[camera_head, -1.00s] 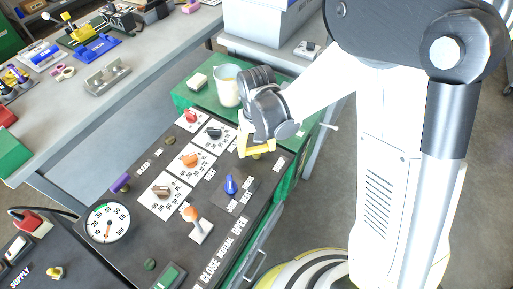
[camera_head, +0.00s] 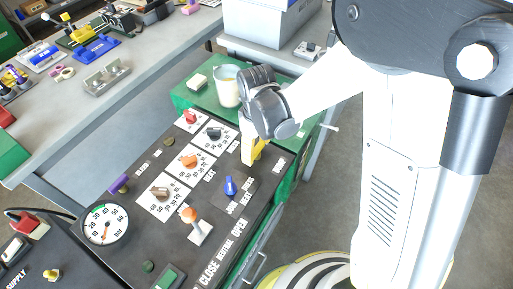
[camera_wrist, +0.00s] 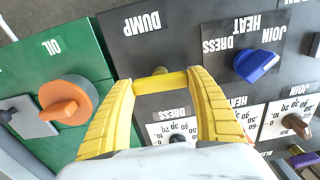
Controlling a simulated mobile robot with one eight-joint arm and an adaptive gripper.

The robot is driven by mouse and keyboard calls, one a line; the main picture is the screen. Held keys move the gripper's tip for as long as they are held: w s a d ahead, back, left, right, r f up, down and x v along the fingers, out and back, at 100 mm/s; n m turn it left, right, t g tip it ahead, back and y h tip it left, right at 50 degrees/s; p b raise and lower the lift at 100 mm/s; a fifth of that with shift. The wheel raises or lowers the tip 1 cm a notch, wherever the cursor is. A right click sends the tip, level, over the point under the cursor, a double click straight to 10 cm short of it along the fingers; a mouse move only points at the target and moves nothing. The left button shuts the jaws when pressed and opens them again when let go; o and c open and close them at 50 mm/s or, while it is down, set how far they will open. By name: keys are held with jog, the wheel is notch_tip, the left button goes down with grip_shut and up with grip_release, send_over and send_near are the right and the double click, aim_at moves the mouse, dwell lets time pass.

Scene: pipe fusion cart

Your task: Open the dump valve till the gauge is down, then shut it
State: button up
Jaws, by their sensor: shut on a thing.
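The dump valve's yellow handle (camera_wrist: 160,83) shows in the wrist view as a bar lying crosswise just below the DUMP label (camera_wrist: 142,23). My gripper (camera_wrist: 160,86) is shut on it, one yellow finger at each end. In the head view my gripper (camera_head: 254,152) is at the far right part of the black panel and its fingers mostly hide the handle. The round white gauge (camera_head: 106,224) is at the lower left in the head view. Its orange needle points toward the lower part of the dial; the exact reading is too small to tell.
The blue selector knob (camera_head: 230,186) and orange-topped lever (camera_head: 190,216) stand on the panel near my gripper. In the wrist view an orange OIL knob (camera_wrist: 66,102) is on green at left, with the blue knob (camera_wrist: 256,65) at right.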

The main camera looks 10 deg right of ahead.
aim_at(257, 148)
dwell(0.4)
jog(key=o, duration=1.2)
notch_tip(257, 148, up, 12)
jog(key=shift+r, duration=0.1)
